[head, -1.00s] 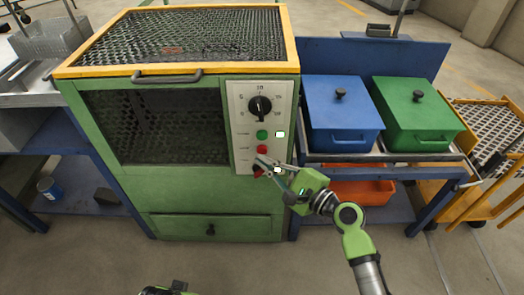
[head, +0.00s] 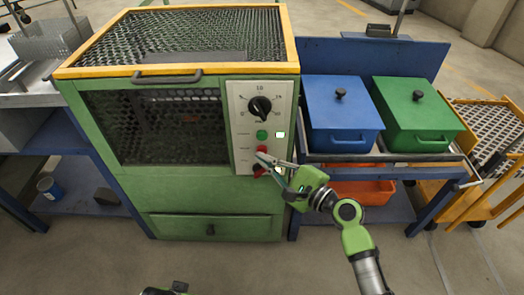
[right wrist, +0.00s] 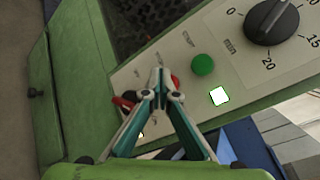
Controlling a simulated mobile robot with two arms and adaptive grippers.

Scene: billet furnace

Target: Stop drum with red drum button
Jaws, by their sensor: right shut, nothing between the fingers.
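The green machine has a pale control panel (head: 242,102). On it a red button (head: 262,149) sits below a green button (head: 262,135); a darker red control (head: 258,169) is lower down. My right gripper (head: 257,156) is shut and empty, its tips at the panel just below the upper red button. In the right wrist view the gripper (right wrist: 160,72) partly hides the red button (right wrist: 175,80). I cannot tell whether the tips touch it. A small green and dark part at the bottom edge of the head view may be my left gripper.
A black dial (head: 260,107) sits above the buttons, and a square lamp (head: 280,134) is lit white beside the green one. A blue lidded box (head: 340,110) and a green lidded box (head: 415,112) stand on the blue table to the right. An orange bin (head: 362,192) is below.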

